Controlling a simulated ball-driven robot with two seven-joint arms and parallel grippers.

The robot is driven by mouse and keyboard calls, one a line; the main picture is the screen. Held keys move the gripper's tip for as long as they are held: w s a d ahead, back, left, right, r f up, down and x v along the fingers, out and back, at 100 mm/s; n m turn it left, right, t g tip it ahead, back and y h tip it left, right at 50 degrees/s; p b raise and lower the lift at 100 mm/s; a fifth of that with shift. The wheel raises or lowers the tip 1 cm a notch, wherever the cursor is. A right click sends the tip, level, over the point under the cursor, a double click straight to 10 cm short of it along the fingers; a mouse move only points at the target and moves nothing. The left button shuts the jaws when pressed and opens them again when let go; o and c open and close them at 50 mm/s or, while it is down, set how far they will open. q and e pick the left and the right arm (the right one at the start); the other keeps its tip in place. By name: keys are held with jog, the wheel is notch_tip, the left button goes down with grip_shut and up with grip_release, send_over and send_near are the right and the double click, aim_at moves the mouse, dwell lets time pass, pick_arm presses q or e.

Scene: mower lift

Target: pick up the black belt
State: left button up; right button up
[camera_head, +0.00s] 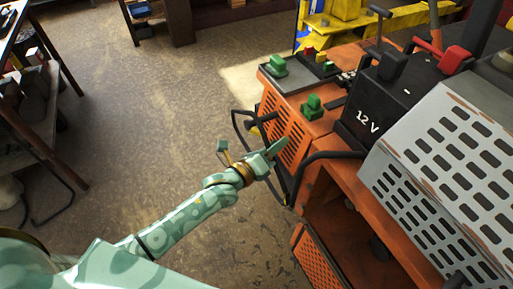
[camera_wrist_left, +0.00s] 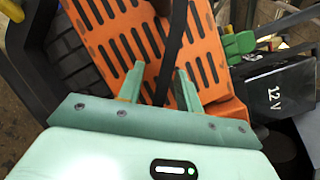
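The black belt (camera_wrist_left: 175,45) shows in the left wrist view as a dark strap running down over the slotted orange panel (camera_wrist_left: 120,40). My left gripper (camera_wrist_left: 158,88) is open, its two green fingers apart with the belt running between them. I see a gap beside the strap, and I cannot tell whether either finger touches it. In the head view my left gripper (camera_head: 279,149) is at the orange side panel (camera_head: 285,128) of the machine, and the belt is hard to make out there. My right gripper is not in view.
A black 12 V battery (camera_head: 368,118) and a grey slotted cover (camera_head: 440,165) sit on the orange machine. Green clamps (camera_head: 313,107) stand on its top. A black curved bar (camera_head: 328,157) is close to my gripper's right. The floor (camera_head: 160,120) to the left is open.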

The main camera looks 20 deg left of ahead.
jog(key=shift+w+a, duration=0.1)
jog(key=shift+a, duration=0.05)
pick_arm(q)
jog(key=shift+c, duration=1.2)
grip_shut()
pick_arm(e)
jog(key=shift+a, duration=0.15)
